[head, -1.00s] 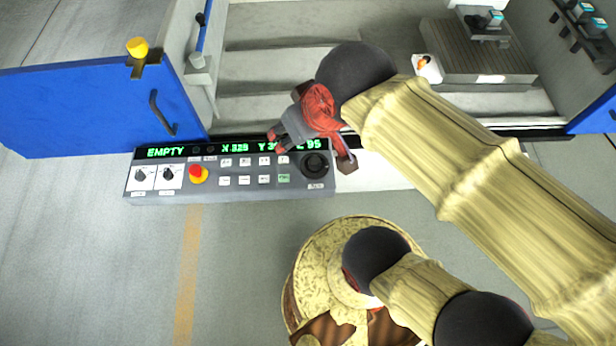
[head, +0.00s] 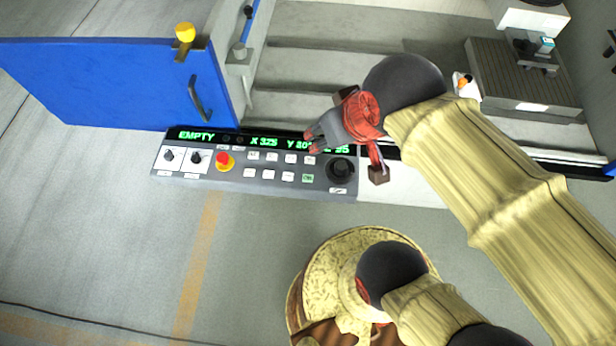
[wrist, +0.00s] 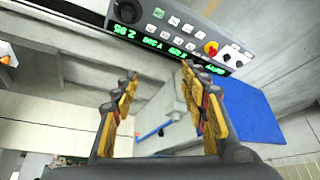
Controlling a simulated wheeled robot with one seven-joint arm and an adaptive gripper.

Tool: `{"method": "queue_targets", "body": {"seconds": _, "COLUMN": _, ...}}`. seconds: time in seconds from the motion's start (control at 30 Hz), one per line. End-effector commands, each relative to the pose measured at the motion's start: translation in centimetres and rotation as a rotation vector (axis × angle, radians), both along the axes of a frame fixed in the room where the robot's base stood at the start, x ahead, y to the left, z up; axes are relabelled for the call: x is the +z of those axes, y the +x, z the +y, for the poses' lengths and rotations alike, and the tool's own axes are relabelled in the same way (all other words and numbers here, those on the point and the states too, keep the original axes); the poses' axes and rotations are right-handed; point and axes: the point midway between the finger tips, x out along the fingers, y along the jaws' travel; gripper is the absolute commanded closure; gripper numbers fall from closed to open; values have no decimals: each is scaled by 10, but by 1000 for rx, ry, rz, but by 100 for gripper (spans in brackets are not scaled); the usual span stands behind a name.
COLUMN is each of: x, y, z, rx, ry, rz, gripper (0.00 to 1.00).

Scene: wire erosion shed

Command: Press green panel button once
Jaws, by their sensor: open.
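The control panel (head: 230,185) is a grey strip with a green-lit display (head: 197,135) reading EMPTY and coordinates. Its green button (head: 307,178) sits at the right end of the lower button row, left of a black round knob (head: 340,170). A red mushroom button (head: 224,161) on a yellow base is further left. My gripper (head: 312,138) is in front of the right part of the display, above the green button in the picture, and covers some digits. In the wrist view my gripper (wrist: 160,85) has its two fingers apart with nothing between them; the panel (wrist: 190,22) lies beyond them.
A blue door (head: 100,85) with a black handle stands open at the left. Behind the panel is the machine's work area with a grey slatted block (head: 515,80). The floor (head: 120,240) in front of the panel is clear.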

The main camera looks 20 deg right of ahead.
Motion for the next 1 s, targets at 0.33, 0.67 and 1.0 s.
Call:
{"method": "queue_targets", "body": {"seconds": 0.33, "x": 0, "y": 0, "z": 0, "rx": 0, "ry": 0, "rz": 0, "gripper": 78}}
{"method": "queue_targets", "body": {"seconds": 0.67, "x": 0, "y": 0, "z": 0, "rx": 0, "ry": 0, "rz": 0, "gripper": 97}}
{"method": "queue_targets", "body": {"seconds": 1.0, "x": 0, "y": 0, "z": 0, "rx": 0, "ry": 0, "rz": 0, "gripper": 100}}
